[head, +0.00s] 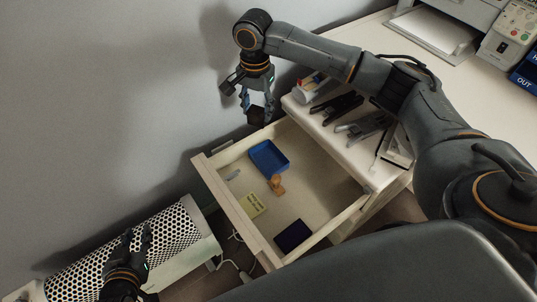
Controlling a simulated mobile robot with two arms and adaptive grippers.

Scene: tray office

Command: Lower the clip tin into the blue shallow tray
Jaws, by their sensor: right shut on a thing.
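The blue shallow tray (268,158) lies in the open drawer, near its far left corner, and looks empty. In the picture the tin is just above the tray, near the drawer's back edge. It looks raised and apart from the tray; the exact height is hard to tell. My left gripper (137,240) is at the lower left, its fingers apart and empty, in front of a white perforated cover.
The open drawer (335,218) also holds a small wooden figure-like item (276,185), a yellow note pad (252,205), a dark purple box (293,236) and a small grey piece (233,175). Staplers (338,105) lie on the desk right of it. A wall stands behind left.

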